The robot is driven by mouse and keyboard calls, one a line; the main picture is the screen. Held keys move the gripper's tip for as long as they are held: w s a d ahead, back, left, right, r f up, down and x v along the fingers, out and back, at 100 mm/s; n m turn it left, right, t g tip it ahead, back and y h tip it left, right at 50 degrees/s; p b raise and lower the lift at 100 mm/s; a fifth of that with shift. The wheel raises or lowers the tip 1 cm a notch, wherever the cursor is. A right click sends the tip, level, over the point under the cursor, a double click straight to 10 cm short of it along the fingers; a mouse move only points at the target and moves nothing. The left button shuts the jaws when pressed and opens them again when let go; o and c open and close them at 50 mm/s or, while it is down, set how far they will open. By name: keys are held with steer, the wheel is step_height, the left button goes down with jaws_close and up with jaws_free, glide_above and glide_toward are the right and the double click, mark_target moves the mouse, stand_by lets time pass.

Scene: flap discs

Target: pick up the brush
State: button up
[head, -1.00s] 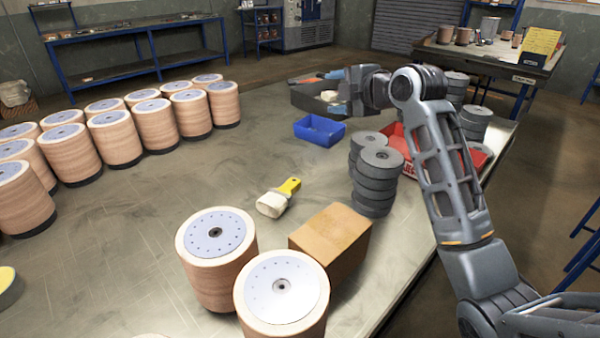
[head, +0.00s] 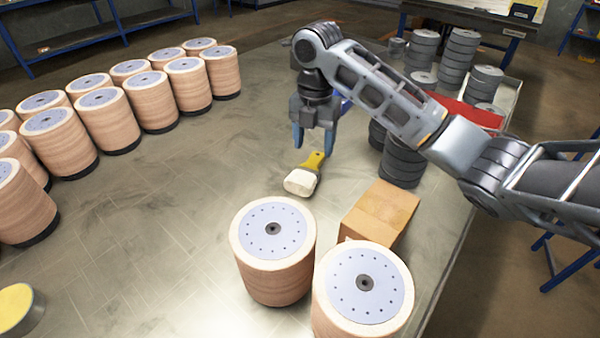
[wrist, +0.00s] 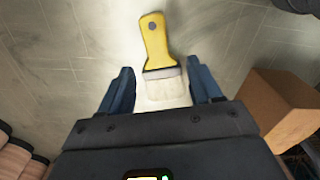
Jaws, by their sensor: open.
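The brush (head: 304,177) has a yellow handle and pale bristles. It lies on the metal table, behind two flap-disc stacks and a cardboard box. My gripper (head: 312,143) points down above and slightly behind the brush in the head view, its blue fingers apart. In the wrist view the brush (wrist: 158,52) lies with its handle pointing away and its bristle end between the open fingers of my gripper (wrist: 163,90). The lower end of the bristles is hidden by the gripper body. Nothing is held.
Two large flap-disc stacks (head: 273,250) and a cardboard box (head: 380,216) stand in front of the brush. Grey disc stacks (head: 402,162) and a red bin (head: 468,112) are to the right. Rows of flap-disc stacks (head: 60,142) stand at left. The table (head: 180,200) left of the brush is clear.

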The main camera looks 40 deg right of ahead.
mark_target(312, 162)
steer(key=shift+w+f+p, duration=0.2)
steer(key=shift+f+p, duration=0.35)
steer(key=shift+f, duration=2.45)
steer(key=c, duration=1.1)
steer(key=shift+r, duration=0.1)
steer(key=shift+c, duration=0.2)
